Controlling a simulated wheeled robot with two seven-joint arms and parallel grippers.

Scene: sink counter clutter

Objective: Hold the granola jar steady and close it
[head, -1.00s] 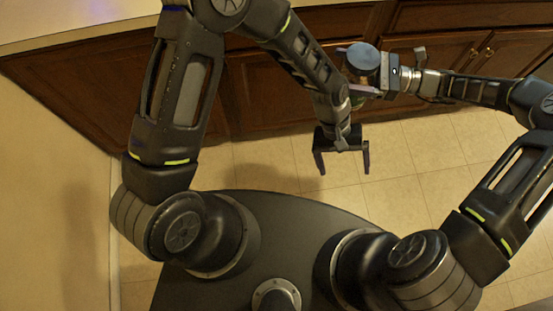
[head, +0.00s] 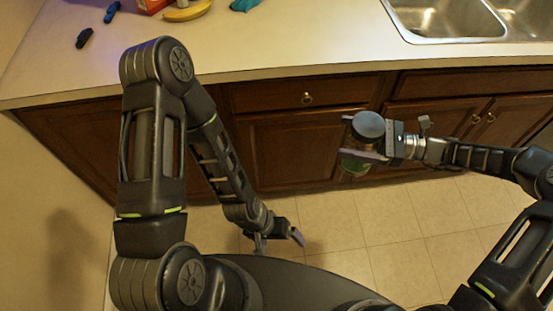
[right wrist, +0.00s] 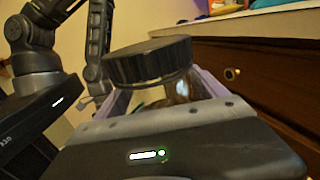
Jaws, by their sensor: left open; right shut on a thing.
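The granola jar (head: 355,165) is held in the air in front of the counter by my right gripper (head: 356,138), which is shut around its body. Its round dark lid (head: 368,125) is on top. In the right wrist view the lid (right wrist: 148,64) sits over the jar's mouth, and part of the clear jar body (right wrist: 181,90) shows between the fingers. I cannot tell whether the lid is fastened. My left gripper (head: 279,246) is open and empty, low over the floor, to the left of and below the jar, well apart from it.
The counter (head: 300,45) runs along the back with a steel sink (head: 450,22) at right. Wooden cabinets (head: 290,150) stand below. Tiled floor is clear.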

